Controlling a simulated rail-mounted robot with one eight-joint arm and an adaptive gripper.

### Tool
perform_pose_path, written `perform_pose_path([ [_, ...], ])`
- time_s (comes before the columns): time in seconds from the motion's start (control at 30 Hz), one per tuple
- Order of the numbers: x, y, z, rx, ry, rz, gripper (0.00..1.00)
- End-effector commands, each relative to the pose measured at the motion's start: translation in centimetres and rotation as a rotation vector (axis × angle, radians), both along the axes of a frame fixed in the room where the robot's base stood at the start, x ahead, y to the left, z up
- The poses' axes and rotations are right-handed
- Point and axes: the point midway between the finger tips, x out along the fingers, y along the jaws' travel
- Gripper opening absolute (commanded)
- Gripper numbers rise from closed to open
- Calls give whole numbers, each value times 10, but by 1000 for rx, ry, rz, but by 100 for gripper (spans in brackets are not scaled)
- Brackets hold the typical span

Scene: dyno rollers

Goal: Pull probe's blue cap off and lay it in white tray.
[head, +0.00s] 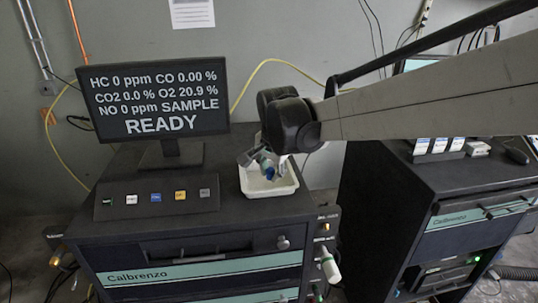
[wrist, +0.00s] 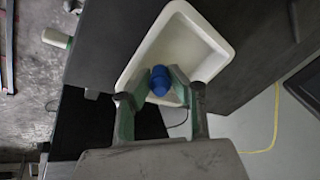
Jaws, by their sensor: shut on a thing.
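My gripper (wrist: 157,97) is shut on the blue cap (wrist: 158,79), which sits between its two fingertips in the wrist view. In the head view the blue cap (head: 269,173) shows small below my gripper (head: 262,160), over the white tray (head: 285,189). The white tray (wrist: 140,60) lies behind the cap in the wrist view. The gap between cap and tray floor is hard to judge. The probe is likely the white-handled piece (head: 329,266) at the cabinet's right side; a pale handle (wrist: 56,38) also shows in the wrist view.
The tray stands on a dark cabinet top (head: 228,212), right of a monitor (head: 155,95) reading READY and a button panel (head: 157,197). A second dark cabinet (head: 385,215) stands to the right, with small boxes (head: 438,145) on it. A yellow cable (head: 270,62) runs along the wall.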

Motion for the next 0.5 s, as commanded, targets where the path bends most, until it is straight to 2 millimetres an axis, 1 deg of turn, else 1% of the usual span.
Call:
perform_pose_path([
  [0.5, 42, 6, -18, 0, 0, 0, 0],
])
